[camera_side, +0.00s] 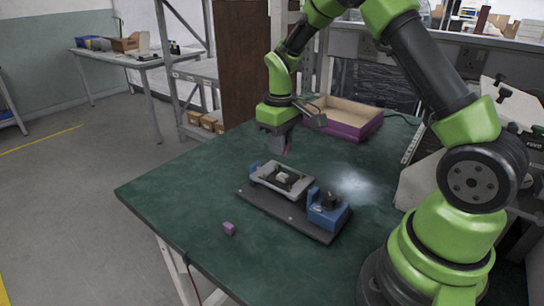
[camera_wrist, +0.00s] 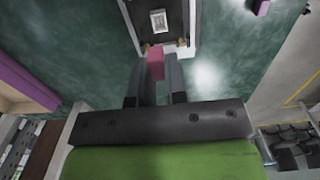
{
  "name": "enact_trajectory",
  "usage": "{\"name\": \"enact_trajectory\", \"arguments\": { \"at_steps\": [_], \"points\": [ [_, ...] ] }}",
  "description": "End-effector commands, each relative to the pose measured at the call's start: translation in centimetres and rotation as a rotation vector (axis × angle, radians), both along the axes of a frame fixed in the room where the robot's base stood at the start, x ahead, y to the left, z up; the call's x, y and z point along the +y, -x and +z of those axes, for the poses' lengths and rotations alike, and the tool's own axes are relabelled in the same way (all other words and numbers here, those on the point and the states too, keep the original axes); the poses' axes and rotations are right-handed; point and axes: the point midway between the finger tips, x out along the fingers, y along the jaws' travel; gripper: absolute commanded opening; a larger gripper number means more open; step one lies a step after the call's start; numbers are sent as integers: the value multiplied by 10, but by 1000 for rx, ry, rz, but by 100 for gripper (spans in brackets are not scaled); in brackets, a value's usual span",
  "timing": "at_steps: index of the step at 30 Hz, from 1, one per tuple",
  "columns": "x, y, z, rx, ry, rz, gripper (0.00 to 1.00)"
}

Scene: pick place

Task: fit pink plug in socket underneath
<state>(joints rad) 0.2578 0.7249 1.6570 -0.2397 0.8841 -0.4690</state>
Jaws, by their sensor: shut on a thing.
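My gripper (camera_side: 285,148) is above the far side of the work fixture, pointing down. In the wrist view its two dark fingers (camera_wrist: 157,72) are shut on the pink plug (camera_wrist: 156,60). The plug also shows as a small pink spot at the fingertips (camera_side: 286,152) in the side view, apart from the fixture. The fixture has a grey plate (camera_side: 267,182) with a dark recess and a small pale block (camera_side: 284,177) in its middle; the pale block also shows in the wrist view (camera_wrist: 158,20). I cannot tell which opening is the socket.
The fixture's dark base (camera_side: 291,216) carries a blue block (camera_side: 329,213) at its right end. A small purple cube (camera_side: 229,229) lies on the green table (camera_side: 170,190) in front. A purple-sided tray (camera_side: 352,132) stands behind. The table's left part is clear.

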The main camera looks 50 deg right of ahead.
Motion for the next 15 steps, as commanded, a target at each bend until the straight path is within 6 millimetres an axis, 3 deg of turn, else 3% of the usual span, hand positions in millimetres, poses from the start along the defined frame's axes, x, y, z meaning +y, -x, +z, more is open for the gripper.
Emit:
{"name": "enact_trajectory", "arguments": {
  "at_steps": [15],
  "points": [
    [1, 0, -42, 1, 0, 1, 0]
  ]
}}
